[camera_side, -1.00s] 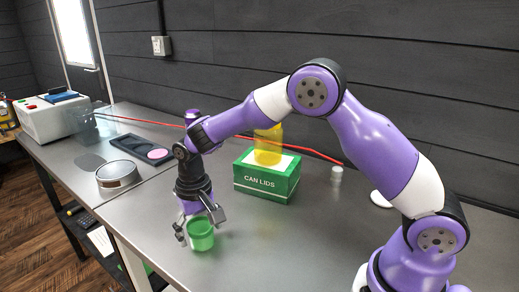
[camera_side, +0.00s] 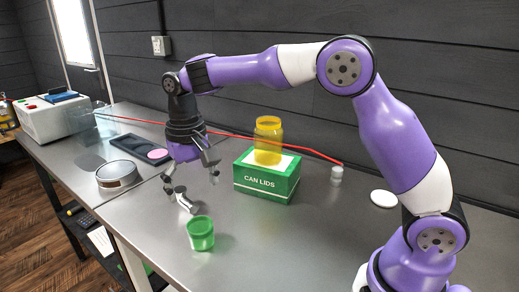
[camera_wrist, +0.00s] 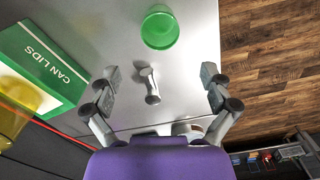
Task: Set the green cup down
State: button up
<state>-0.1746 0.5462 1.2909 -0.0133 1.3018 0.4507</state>
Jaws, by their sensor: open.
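The green cup (camera_side: 200,234) stands upright on the steel bench near its front edge. It also shows at the top of the wrist view (camera_wrist: 160,28). My gripper (camera_side: 192,190) is open and empty, raised above the bench, up and a little left of the cup and apart from it. In the wrist view both fingers of my gripper (camera_wrist: 160,82) are spread wide with nothing held between them.
A green "CAN LIDS" box (camera_side: 267,177) with a yellow translucent jar (camera_side: 268,140) on it stands to the right. A small metal object (camera_wrist: 150,85) lies on the bench (camera_side: 290,245). A round metal container (camera_side: 117,175) and a dark tray (camera_side: 138,149) are left.

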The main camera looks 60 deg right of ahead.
jog(key=s+d+r+n+t, duration=0.1)
jog(key=s+d+r+t, duration=0.25)
jog(key=s+r, duration=0.45)
jog(key=s+d+f+n+t, duration=0.2)
jog(key=s+d+f, duration=0.1)
jog(key=s, duration=0.7)
jog(key=shift+d+f, duration=0.2)
